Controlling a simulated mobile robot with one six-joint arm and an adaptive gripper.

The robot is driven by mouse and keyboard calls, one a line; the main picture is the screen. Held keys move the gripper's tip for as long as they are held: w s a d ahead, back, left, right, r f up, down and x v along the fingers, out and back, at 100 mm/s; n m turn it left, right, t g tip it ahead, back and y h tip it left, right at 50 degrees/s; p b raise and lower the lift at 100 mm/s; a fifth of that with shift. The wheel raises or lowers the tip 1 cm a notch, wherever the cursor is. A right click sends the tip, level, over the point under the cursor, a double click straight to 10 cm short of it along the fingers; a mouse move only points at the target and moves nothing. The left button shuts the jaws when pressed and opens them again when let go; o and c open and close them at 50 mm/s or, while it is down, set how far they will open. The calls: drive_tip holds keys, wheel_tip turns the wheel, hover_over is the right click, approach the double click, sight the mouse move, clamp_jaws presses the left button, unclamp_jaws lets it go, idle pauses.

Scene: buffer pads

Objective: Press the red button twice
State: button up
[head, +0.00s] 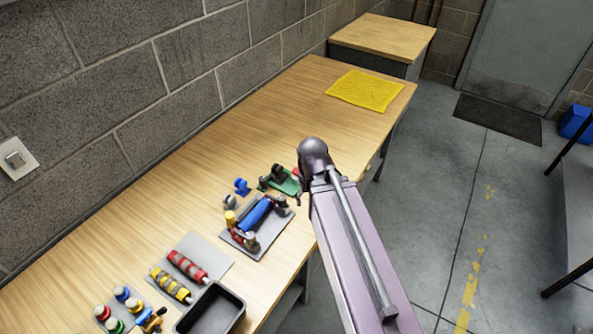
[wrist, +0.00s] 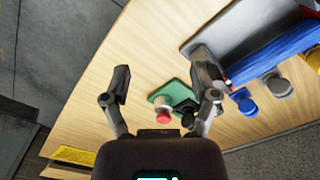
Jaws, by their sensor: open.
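In the wrist view a red button (wrist: 163,117) sits on a pale round collar on a green base plate (wrist: 177,92). A black part stands beside it on the plate. The green plate also shows in the head view (head: 289,186), partly covered by dark parts. My gripper (wrist: 162,78) is open and empty in the wrist view, with its two fingers spread on either side of the button. The button appears in the gap between the fingers, nearer the palm than the tips. I cannot tell the height between fingers and button. In the head view my arm hides much of the gripper.
A grey plate with a blue roller (head: 255,213) lies close by, with a blue knob (head: 241,187) and a grey knob (head: 230,202) next to it. Nearer are striped rollers (head: 187,265), a black tray (head: 211,310) and several coloured buttons. A yellow cloth (head: 364,91) lies at the far end.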

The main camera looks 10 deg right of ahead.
drive_tip(key=c, duration=0.5)
drive_tip(key=shift+w+r, duration=0.15)
drive_tip(key=shift+w, duration=0.1)
drive_tip(key=c, duration=0.4)
drive_tip(key=shift+w+r+p, duration=0.2)
drive_tip(key=shift+w+p, duration=0.15)
drive_tip(key=shift+p, duration=0.05)
clamp_jaws()
drive_tip(key=w+r+m+p, duration=0.4)
drive_tip(key=w, duration=0.4)
drive_tip(key=w+r+m+p, duration=0.5)
drive_tip(key=w, duration=0.4)
drive_tip(key=shift+d, duration=0.25)
